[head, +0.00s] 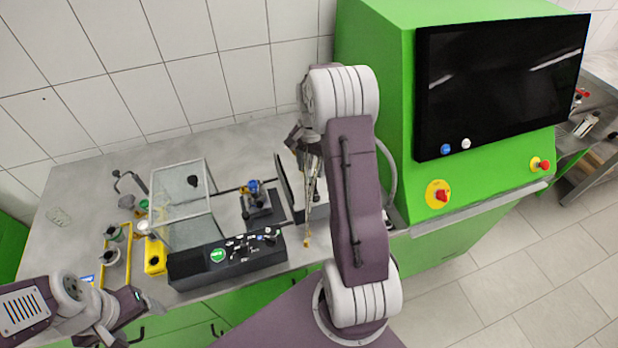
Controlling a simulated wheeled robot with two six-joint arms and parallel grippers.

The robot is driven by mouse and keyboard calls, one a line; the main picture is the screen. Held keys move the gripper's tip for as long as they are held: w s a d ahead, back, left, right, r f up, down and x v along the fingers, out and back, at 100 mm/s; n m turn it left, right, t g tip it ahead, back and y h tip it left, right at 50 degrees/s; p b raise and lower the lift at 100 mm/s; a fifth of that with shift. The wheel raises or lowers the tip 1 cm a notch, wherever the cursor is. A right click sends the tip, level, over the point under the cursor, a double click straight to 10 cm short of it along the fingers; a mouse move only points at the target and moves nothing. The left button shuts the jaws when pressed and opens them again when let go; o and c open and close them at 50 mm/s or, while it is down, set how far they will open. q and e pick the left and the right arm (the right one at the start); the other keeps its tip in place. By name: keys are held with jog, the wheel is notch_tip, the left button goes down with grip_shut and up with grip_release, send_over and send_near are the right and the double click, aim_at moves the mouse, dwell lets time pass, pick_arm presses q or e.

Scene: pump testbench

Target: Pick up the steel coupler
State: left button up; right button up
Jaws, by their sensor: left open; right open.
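I cannot single out the steel coupler for certain. Several small grey metal fittings sit at the left of the bench, in and around a yellow frame (129,262); one is a grey round fitting (110,257). My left gripper (138,322) is open at the bench's front left edge, nearer the camera than these fittings and apart from them. My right gripper (308,172) is open over the bench's right part, beside a dark upright panel. My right arm partly hides that area.
A clear-covered box (182,205) stands behind a black control panel (228,262). A blue-and-yellow pump part (255,197) stands to its right. A green cabinet with a black screen (500,85) bounds the right side. The bench top (75,195) is bare at the back left.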

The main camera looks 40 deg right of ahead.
aim_at(310, 174)
jog(key=shift+f, duration=0.35)
notch_tip(310, 174, down, 5)
jog(key=shift+p, duration=1)
jog(key=shift+w+a+f, duration=0.1)
grip_shut()
